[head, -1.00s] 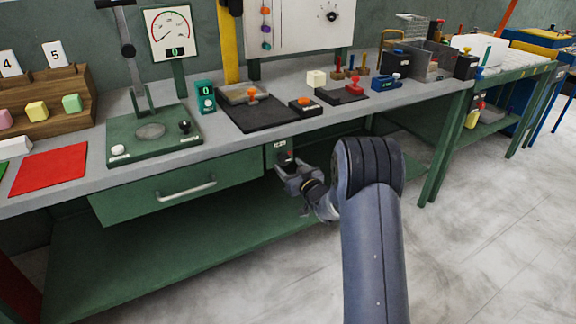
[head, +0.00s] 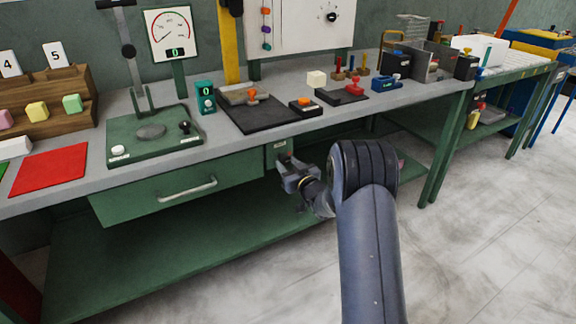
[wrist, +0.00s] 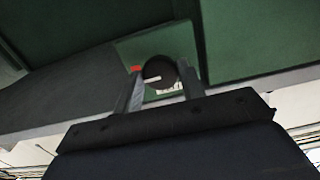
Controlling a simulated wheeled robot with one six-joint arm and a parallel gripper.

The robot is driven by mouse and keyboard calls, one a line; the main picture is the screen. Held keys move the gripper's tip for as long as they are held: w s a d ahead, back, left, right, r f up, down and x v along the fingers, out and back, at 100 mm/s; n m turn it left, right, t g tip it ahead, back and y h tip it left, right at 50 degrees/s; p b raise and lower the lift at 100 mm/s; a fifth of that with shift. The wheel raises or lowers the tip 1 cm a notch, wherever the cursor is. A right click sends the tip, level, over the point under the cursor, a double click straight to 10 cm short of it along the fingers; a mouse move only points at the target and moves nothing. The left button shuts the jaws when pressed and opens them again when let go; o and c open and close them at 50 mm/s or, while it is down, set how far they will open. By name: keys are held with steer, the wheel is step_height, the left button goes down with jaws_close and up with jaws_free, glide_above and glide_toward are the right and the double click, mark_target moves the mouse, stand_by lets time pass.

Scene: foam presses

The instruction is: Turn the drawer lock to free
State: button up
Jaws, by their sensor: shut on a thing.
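The drawer lock is a dark round knob (wrist: 158,73) with a light line across it, on a green plate (wrist: 182,42) in the wrist view. A small red mark and a white label show beside the knob. My gripper (wrist: 160,88) is shut on the knob, one finger on each side. In the head view my gripper (head: 286,165) is at the bench front, just right of the drawer (head: 180,187), and hides the knob there.
The grey bench top (head: 75,188) overhangs the drawer. A press with a green base (head: 155,150) and a black tray (head: 262,122) stand above. A green lower shelf (head: 150,255) lies below. The floor at right is clear.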

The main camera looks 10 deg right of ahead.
steer(key=shift+c, duration=0.7)
steer(key=shift+f+n+b, duration=0.15)
steer(key=shift+n+b, duration=0.15)
steer(key=shift+b, duration=0.3)
steer(key=n+b, duration=0.2)
steer(key=b, duration=0.2)
steer(key=shift+f+n, duration=0.15)
steer(key=shift+n, duration=0.25)
steer(key=n+b, duration=0.4)
steer(key=b, duration=0.1)
steer(key=shift+n, duration=0.3)
steer(key=n+b, duration=0.5)
steer(key=shift+d+b, duration=0.1)
steer(key=shift+b, duration=0.3)
steer(key=shift+r+n+b, duration=0.2)
steer(key=shift+n+b, duration=0.65)
steer(key=shift+n, duration=0.35)
steer(key=shift+r+n+b, duration=0.15)
steer(key=shift+n+b, duration=0.7)
steer(key=shift+n, duration=0.35)
